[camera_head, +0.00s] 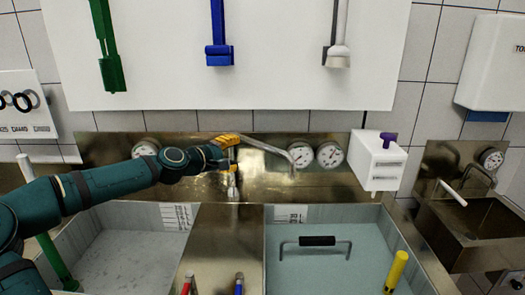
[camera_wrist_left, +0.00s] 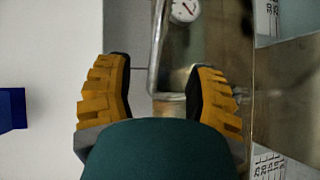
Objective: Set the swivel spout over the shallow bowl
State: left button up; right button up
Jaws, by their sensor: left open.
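The swivel spout (camera_head: 264,146) is a thin metal tube on the back wall's tap (camera_head: 232,180), slanting to the right, with its bent end in front of a gauge above the right basin's back edge. My left gripper (camera_head: 230,140), with yellow fingers, is at the spout's tap end. In the left wrist view the fingers of the left gripper (camera_wrist_left: 160,92) are apart, and the spout (camera_wrist_left: 155,60) runs between them without visible finger contact. The left basin (camera_head: 198,220) has a grey floor; the right basin (camera_head: 268,215) has a pale blue-green surface. Which is the shallow bowl, I cannot tell. My right gripper is not seen.
A black-handled bar (camera_head: 318,241) stands in the right basin, with a yellow handle (camera_head: 396,270) near its right side. A white box (camera_head: 376,165) sits right of the gauges. Green (camera_head: 113,75) and blue (camera_head: 218,55) tools hang above. A small sink (camera_head: 475,215) is far right.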

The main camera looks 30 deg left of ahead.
aim_at(261, 147)
pick_arm(q)
jog(key=x, duration=1.3)
jog(key=shift+w+f, duration=0.1)
jog(key=shift+w, duration=0.05)
grip_shut()
